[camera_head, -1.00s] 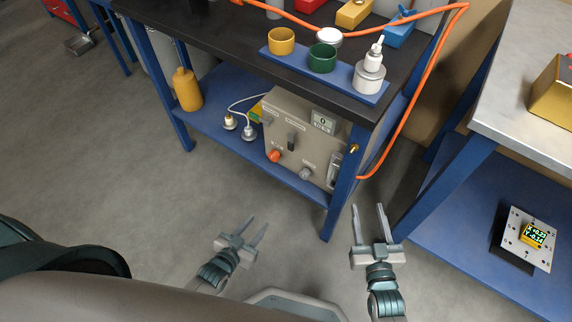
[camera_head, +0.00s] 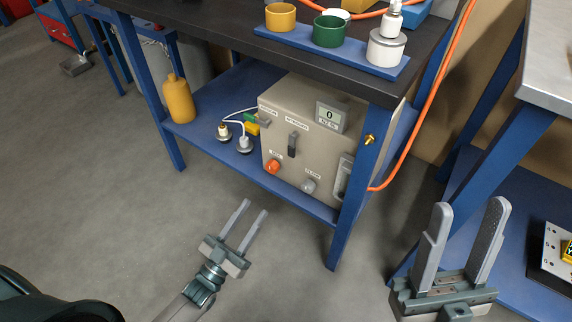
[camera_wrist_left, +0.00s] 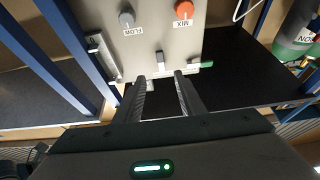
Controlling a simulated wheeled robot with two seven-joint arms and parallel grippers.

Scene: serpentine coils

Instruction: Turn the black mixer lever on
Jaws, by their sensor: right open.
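The mixer box (camera_head: 316,113) is a beige cabinet on the blue lower shelf of the workbench. The black lever (camera_head: 292,144) is on its front, above an orange-red knob (camera_head: 273,167) and a grey knob (camera_head: 309,185). My left gripper (camera_head: 256,208) is open and empty, in front of and below the box. In the left wrist view the panel is upside down; what looks like the lever (camera_wrist_left: 161,60) lies just beyond the open fingertips, apart from them. My right gripper (camera_head: 468,212) is open and empty, right of the bench leg.
The bench's blue front leg (camera_head: 348,205) stands between my grippers. A yellow bottle (camera_head: 178,99) and cabled fittings (camera_head: 241,143) are on the shelf left of the box. An orange hose (camera_head: 433,104) hangs at the right. A second bench (camera_head: 548,60) stands at right.

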